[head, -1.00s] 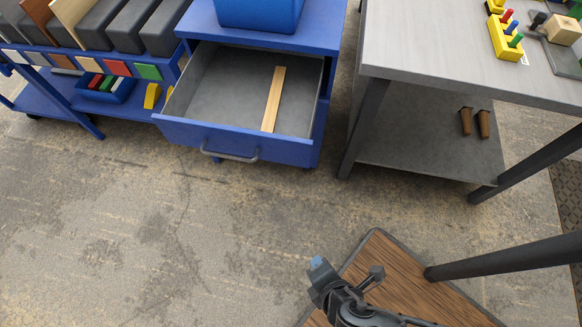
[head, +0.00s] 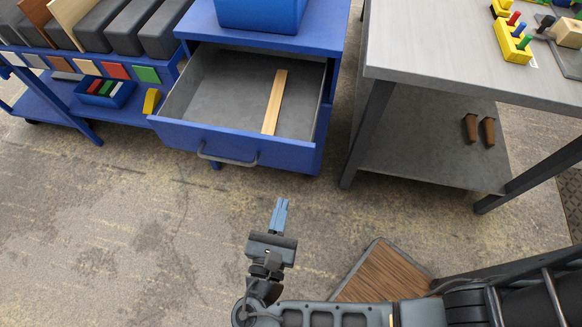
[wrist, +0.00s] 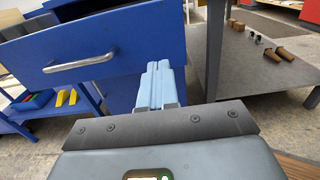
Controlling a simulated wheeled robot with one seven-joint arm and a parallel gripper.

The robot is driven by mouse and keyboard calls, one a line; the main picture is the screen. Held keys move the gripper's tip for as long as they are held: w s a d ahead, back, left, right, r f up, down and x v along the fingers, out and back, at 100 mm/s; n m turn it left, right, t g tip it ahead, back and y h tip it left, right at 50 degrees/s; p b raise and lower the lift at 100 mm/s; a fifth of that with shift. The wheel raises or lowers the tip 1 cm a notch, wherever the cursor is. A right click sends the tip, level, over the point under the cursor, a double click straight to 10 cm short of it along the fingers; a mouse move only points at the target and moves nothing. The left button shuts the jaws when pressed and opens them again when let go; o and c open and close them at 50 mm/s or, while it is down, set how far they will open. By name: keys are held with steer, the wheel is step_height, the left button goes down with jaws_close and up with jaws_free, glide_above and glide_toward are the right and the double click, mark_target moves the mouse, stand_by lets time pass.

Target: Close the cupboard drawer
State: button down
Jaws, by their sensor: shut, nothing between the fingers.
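The blue cupboard drawer (head: 285,152) stands pulled out in the head view, with its grey inside showing. A light wooden strip (head: 274,102) lies in it. The drawer's grey bar handle (head: 228,160) is on its front, and it also shows in the wrist view (wrist: 78,64). My gripper (head: 280,203) is shut and empty, its light blue fingers pointing toward the drawer. It is in front of and below the drawer front, apart from it in the head view. In the wrist view the fingers (wrist: 158,70) overlap the right end of the drawer front (wrist: 115,40).
A blue bin (head: 260,14) stands on the cupboard top. A grey table (head: 440,50) with a lower shelf (head: 425,150) is to the right. A rack with grey blocks (head: 115,40) is at the left. The floor (head: 100,230) before the drawer is clear.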

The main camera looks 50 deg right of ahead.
mark_target(294, 159)
steer(key=p+x, duration=0.1)
steer(key=x, duration=0.9)
steer(key=shift+w+d, duration=0.25)
steer(key=shift+d, duration=0.2)
steer(key=b+x, duration=0.3)
steer(key=x, duration=2.2)
steer(key=shift+f, duration=0.1)
steer(key=shift+w+d, duration=0.1)
steer(key=shift+d, duration=0.15)
steer(key=shift+w+d, duration=0.15)
steer(key=shift+d, duration=0.1)
steer(key=shift+d+r, duration=0.1)
steer(key=shift+r, duration=0.15)
